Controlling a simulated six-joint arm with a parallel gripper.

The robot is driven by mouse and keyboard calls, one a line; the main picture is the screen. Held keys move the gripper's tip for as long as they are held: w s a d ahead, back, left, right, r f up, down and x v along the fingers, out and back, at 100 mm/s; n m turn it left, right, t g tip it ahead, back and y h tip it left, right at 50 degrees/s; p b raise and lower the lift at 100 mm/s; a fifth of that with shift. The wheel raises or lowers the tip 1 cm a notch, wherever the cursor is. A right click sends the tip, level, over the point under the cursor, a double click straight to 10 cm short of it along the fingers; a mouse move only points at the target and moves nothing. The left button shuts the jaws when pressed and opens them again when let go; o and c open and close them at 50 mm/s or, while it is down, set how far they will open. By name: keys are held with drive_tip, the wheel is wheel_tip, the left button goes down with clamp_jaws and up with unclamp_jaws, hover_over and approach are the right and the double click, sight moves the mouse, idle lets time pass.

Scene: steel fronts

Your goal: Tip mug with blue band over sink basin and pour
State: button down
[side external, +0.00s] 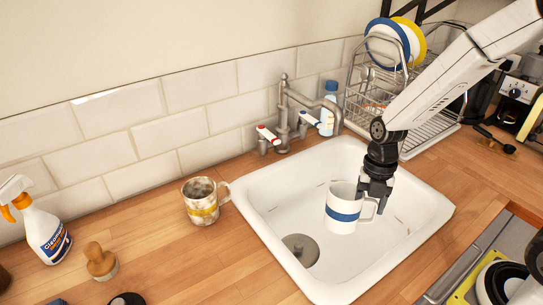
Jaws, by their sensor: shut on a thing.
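The white mug with the blue band (342,212) is over the white sink basin (262,216), upright or nearly so. My gripper (372,202) comes down from the upper right and is shut on the mug at its handle side. The mug's contents cannot be made out from here. The round drain (300,249) shows in the basin floor, to the lower left of the mug. A few small brownish marks lie in the basin.
The tap (293,112) rises behind the basin. A dish rack (408,95) is at the back right. A spray bottle (48,236) and wooden brush (100,264) are far left.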

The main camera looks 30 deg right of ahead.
drive_tip(key=shift+r, duration=0.1)
drive_tip(key=shift+r, duration=1.4)
drive_tip(key=shift+w, duration=0.1)
drive_tip(key=w+f+m+t+h, duration=0.1)
drive_tip(key=w+m, duration=0.3)
drive_tip(key=m, duration=0.9)
drive_tip(key=w+m+t+h, duration=0.1)
drive_tip(key=w+m+t, duration=0.1)
drive_tip(key=m, duration=1.1)
drive_tip(key=shift+w+d+f+m+t, duration=0.35)
drive_tip(key=shift+w+d+t, duration=0.1)
drive_tip(key=shift+w, duration=0.45)
